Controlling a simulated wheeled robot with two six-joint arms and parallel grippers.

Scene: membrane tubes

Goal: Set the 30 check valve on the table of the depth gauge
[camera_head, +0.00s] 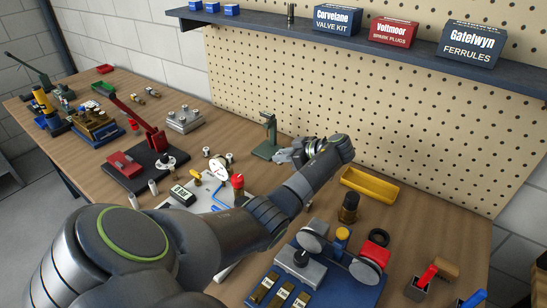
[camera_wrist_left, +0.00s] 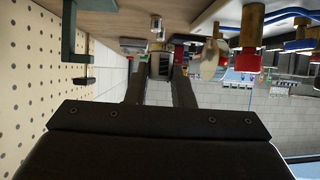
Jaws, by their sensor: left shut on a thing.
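The depth gauge (camera_head: 270,130) is a green stand with an upright post and a flat base, near the pegboard at the back of the bench. My left gripper (camera_head: 284,156) is just right of its base in the head view. In the left wrist view, my left gripper (camera_wrist_left: 160,80) is shut on a short silver cylindrical part (camera_wrist_left: 160,65), apparently the check valve. Its marking cannot be read, and the head view hides it. The green gauge post (camera_wrist_left: 69,35) shows left of the fingers, apart from the held part. My right gripper is not in view.
Small silver fittings (camera_head: 206,152) and a red-topped part (camera_head: 238,181) lie left of my forearm. A yellow tray (camera_head: 370,185) stands to the right, with a blue fixture (camera_head: 350,288) in front. A red-handled press (camera_head: 152,138) stands farther left. The pegboard (camera_head: 390,110) bounds the back.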

